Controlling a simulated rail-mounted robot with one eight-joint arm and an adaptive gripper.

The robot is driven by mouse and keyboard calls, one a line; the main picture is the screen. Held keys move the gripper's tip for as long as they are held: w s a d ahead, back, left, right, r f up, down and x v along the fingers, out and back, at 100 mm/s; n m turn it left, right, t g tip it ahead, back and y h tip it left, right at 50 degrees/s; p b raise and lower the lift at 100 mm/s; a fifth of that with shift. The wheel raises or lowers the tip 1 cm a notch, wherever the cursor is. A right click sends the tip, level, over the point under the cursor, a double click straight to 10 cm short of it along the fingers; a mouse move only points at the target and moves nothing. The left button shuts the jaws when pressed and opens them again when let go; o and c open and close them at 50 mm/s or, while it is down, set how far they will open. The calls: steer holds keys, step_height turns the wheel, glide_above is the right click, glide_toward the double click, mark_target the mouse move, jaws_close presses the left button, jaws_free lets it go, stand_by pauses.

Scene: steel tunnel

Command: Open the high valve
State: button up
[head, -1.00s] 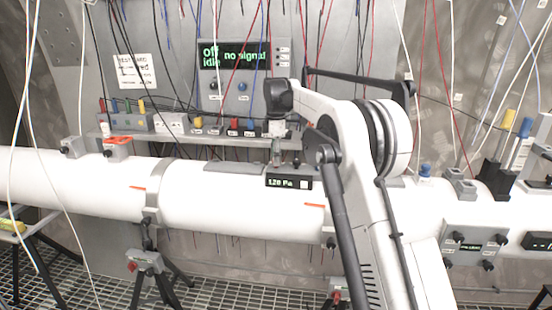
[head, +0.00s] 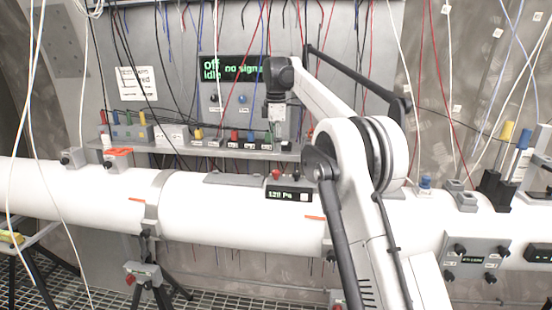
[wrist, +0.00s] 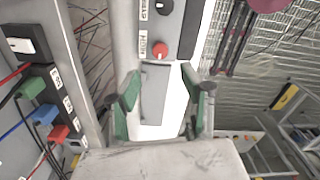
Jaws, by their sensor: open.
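A small box with a lit pressure readout (head: 289,195) sits on top of the white pipe (head: 235,208). A red knob (head: 276,174) and a dark knob (head: 295,174) stand on its top. In the wrist view the red knob (wrist: 159,49) is just beyond my fingertips, roughly centred between them, with a white label beside it; the dark knob (wrist: 163,8) is farther up. I cannot read for certain which knob is the high valve. My gripper (wrist: 160,75) has green fingers spread apart with nothing between them. In the head view my gripper (head: 273,133) points down above the box, clear of it.
A shelf with coloured connectors (head: 235,142) runs behind the pipe, below a wall display (head: 232,69). Loose wires hang from above around my arm. Another control box (head: 476,258) is on the pipe at the right.

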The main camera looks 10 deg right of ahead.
steer(key=shift+r, duration=1.35)
steer(key=s+r+m+t+b, duration=0.3)
steer(key=s+m, duration=0.6)
steer(key=s, duration=1.6)
steer(key=s+f+m+t+b, duration=0.3)
steer(key=s+f+m, duration=0.4)
steer(key=s+f, duration=1.5)
steer(key=s+t, duration=0.1)
steer(key=s, duration=0.2)
steer(key=shift+s+a+m+b, duration=0.15)
steer(key=shift+s+m+b, duration=0.15)
steer(key=shift+m+b, duration=0.1)
